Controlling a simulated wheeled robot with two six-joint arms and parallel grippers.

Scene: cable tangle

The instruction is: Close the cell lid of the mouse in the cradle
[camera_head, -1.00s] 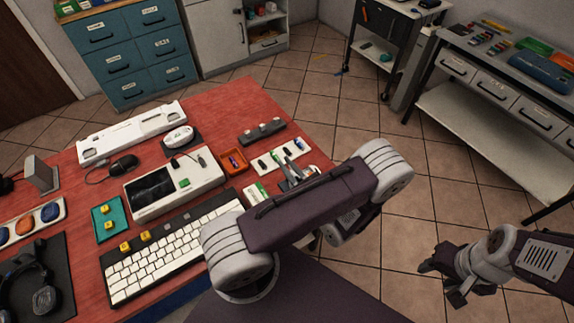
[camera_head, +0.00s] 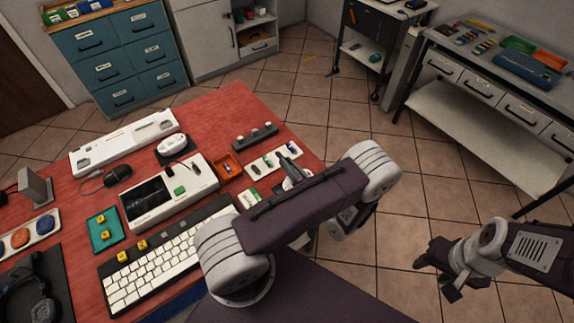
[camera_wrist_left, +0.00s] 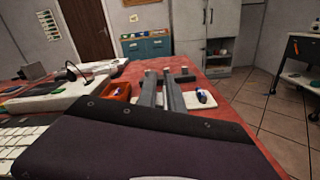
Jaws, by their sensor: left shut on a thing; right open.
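The white mouse (camera_head: 172,144) sits in a dark cradle (camera_head: 176,158) at the back middle of the red table. Its cell lid is too small to make out. My left gripper (camera_head: 285,163) is over the white parts tray (camera_head: 256,168) at the table's right edge, well right of the mouse. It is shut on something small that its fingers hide. In the left wrist view the fingers (camera_wrist_left: 160,78) stand close together, with the tray (camera_wrist_left: 202,104) beside them. My right gripper (camera_head: 434,272) is open and empty over the floor at the right.
An orange tray (camera_head: 228,166) lies between the parts tray and a white device (camera_head: 169,190) with a dark screen. A dark block with several knobs (camera_head: 255,138) stands behind. A keyboard (camera_head: 170,255), a black mouse (camera_head: 118,175) and a teal tray (camera_head: 105,231) crowd the left.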

